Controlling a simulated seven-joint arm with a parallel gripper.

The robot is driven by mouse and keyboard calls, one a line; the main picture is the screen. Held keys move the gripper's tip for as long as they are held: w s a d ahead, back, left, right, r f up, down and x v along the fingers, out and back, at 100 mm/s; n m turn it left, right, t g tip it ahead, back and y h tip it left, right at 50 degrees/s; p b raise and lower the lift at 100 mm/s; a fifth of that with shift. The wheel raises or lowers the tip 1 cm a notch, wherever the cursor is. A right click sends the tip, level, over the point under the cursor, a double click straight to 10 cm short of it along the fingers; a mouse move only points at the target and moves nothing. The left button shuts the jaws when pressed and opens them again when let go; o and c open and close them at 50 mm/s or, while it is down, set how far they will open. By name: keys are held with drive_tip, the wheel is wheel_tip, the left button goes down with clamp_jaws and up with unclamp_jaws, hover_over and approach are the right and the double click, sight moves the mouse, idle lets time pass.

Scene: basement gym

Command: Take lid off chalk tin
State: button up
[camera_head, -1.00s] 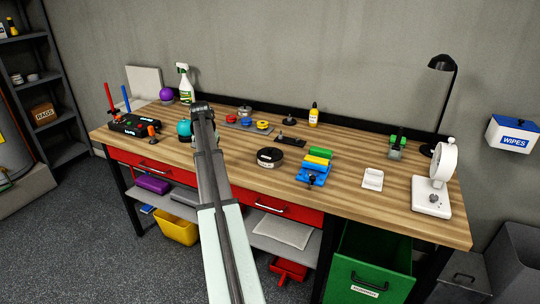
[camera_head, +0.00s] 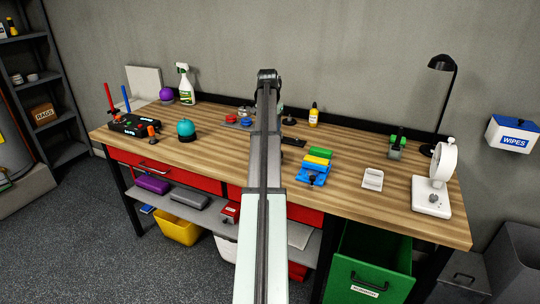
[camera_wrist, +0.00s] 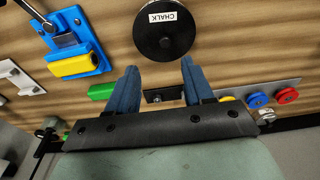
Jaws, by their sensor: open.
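The chalk tin (camera_wrist: 150,18) is round and black, with a white CHALK label on its lid and a small round knob (camera_wrist: 166,42) in the middle. It shows at the top of the wrist view, cut off by the frame edge. In the head view my arm hides it. My gripper (camera_wrist: 160,64) is open and empty, its two blue fingers apart. The tin lies just past the fingertips in the picture, and I see no contact. In the head view the gripper end (camera_head: 268,76) is above the bench, its fingers hard to make out.
On the wooden bench (camera_head: 350,205), a blue fixture (camera_head: 313,173) with yellow and green blocks stands right of my arm. A teal ball-shaped item (camera_head: 186,129) is to the left. A plate with coloured knobs (camera_wrist: 272,91) and a small black block (camera_wrist: 163,94) are close by.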

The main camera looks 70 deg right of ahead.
drive_tip(key=f, duration=0.4)
drive_tip(key=shift+d+f, duration=0.15)
drive_tip(key=shift+d, duration=0.05)
drive_tip(key=shift+w+d+f, duration=0.1)
drive_tip(key=shift+w+f, duration=0.05)
drive_tip(key=shift+f, duration=0.7)
drive_tip(key=shift+w+d+f, duration=0.1)
drive_tip(key=shift+d+f, duration=0.05)
drive_tip(key=shift+f, duration=0.7)
drive_tip(key=shift+w+d+f, duration=0.1)
drive_tip(key=shift+w+f, duration=0.05)
drive_tip(key=shift+f, duration=0.7)
clamp_jaws()
